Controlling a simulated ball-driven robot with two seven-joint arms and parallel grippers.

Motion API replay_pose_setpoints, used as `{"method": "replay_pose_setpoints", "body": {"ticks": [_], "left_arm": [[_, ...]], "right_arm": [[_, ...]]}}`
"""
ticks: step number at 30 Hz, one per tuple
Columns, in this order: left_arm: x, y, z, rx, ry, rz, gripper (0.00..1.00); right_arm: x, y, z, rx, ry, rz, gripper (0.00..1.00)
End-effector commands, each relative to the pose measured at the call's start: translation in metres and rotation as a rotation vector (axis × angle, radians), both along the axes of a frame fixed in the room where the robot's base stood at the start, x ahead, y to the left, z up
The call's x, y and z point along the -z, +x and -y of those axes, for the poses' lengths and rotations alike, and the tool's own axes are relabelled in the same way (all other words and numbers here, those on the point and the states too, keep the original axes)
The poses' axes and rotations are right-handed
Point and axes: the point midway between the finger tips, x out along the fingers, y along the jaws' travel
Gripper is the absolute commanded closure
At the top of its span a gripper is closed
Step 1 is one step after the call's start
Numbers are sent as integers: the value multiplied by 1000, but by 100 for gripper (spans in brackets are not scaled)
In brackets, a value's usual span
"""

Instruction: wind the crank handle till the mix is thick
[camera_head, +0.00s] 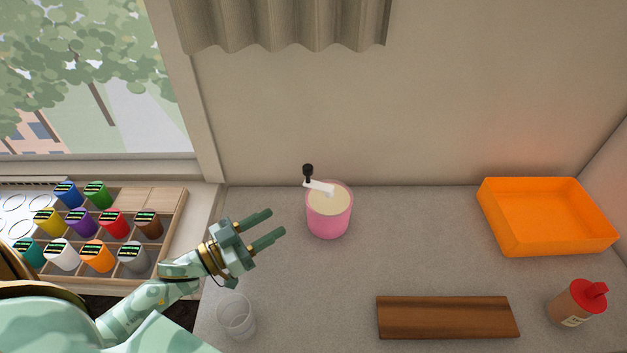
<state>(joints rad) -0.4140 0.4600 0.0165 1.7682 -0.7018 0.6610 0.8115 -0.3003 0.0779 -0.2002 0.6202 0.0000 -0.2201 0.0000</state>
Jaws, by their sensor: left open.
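A pink pot (328,222) stands on the grey counter near the back wall. A pale cream mix (332,204) shows inside it near the rim. A white crank arm (319,187) lies across the top, and its black handle knob (308,171) stands up at the back left of the pot. My left gripper (277,226) is open and empty, to the left of the pot and apart from it, with its fingers pointing right toward it. How thick the mix is cannot be told. My right gripper is not in view.
A clear cup (236,315) stands below my left gripper. A wooden board (447,318) lies at the front, beside a red-capped bottle (577,304). An orange tray (545,220) sits at the right. A compartment box (172,215) of coloured jars is at the left. The counter right of the pot is clear.

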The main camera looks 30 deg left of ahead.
Motion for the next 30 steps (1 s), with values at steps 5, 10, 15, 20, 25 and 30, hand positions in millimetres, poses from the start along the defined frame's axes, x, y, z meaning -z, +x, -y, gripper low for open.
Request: {"method": "replay_pose_setpoints", "body": {"ticks": [5, 10, 15, 20, 25, 30], "left_arm": [[-27, 2, -29, -197, 110, 0, 57], [-30, 9, -37, -235, 100, -45, 57], [-31, 29, -30, -232, 85, -49, 57], [-33, 66, -18, -231, 84, -46, 57], [-31, 108, -5, -232, 85, -48, 57], [-30, 141, 6, -231, 84, -50, 57]], "right_arm": [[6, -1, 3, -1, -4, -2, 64], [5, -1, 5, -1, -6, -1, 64], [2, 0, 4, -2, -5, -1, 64], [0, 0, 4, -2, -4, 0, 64], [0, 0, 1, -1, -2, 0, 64], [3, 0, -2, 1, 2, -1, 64]]}}
